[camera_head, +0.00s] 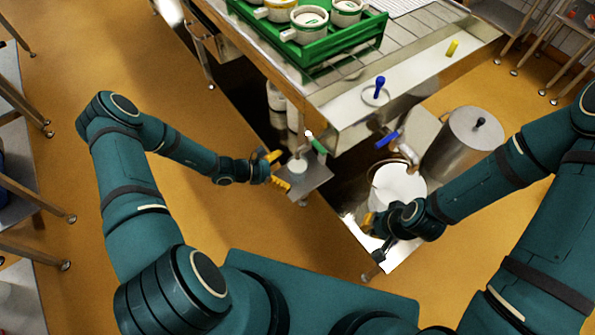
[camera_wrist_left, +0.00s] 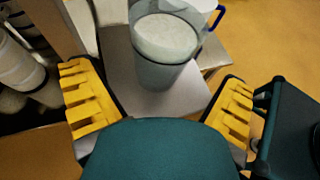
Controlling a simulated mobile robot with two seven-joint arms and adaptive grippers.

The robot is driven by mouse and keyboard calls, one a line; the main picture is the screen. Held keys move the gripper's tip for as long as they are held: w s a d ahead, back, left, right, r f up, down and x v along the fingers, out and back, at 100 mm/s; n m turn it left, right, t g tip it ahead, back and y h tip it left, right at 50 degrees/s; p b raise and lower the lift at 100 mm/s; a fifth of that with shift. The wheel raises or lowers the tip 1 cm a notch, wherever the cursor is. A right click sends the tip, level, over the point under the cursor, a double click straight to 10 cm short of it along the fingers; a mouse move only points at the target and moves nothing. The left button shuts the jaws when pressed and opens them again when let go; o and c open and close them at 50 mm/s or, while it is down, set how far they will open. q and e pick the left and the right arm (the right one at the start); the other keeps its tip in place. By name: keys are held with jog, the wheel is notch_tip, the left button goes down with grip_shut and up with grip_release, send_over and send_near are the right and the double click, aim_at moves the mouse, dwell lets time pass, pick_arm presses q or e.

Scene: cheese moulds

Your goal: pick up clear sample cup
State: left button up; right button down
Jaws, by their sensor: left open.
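The clear sample cup (camera_wrist_left: 165,62), with a pale top surface, stands upright on a small grey shelf (camera_wrist_left: 120,60) in the left wrist view. In the head view it is a small pale cup (camera_head: 298,166) on the shelf (camera_head: 316,180) below the table's front corner. My left gripper (camera_head: 277,170) is open, its yellow fingers just left of the cup. In the left wrist view my left gripper (camera_wrist_left: 157,85) has a finger on either side, with the cup ahead of the gap and apart from both. My right gripper (camera_head: 370,245) looks open and empty, beside a white bucket.
A steel draining table (camera_head: 345,112) holds a green crate (camera_head: 330,42) of several moulds. A blue-handled tool (camera_head: 379,88) and a yellow piece (camera_head: 452,47) lie on it. The white bucket (camera_head: 398,185) and a lidded steel pot (camera_head: 465,145) stand right. Open floor (camera_head: 225,220) lies left.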

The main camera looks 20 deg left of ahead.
aim_at(298, 170)
pick_arm(q)
jog(key=x, duration=0.4)
jog(key=shift+d+b, duration=0.2)
jog(key=shift+b, duration=0.2)
jog(key=shift+r, duration=0.1)
jog(key=c, duration=1.4)
jog(key=shift+c, duration=0.2)
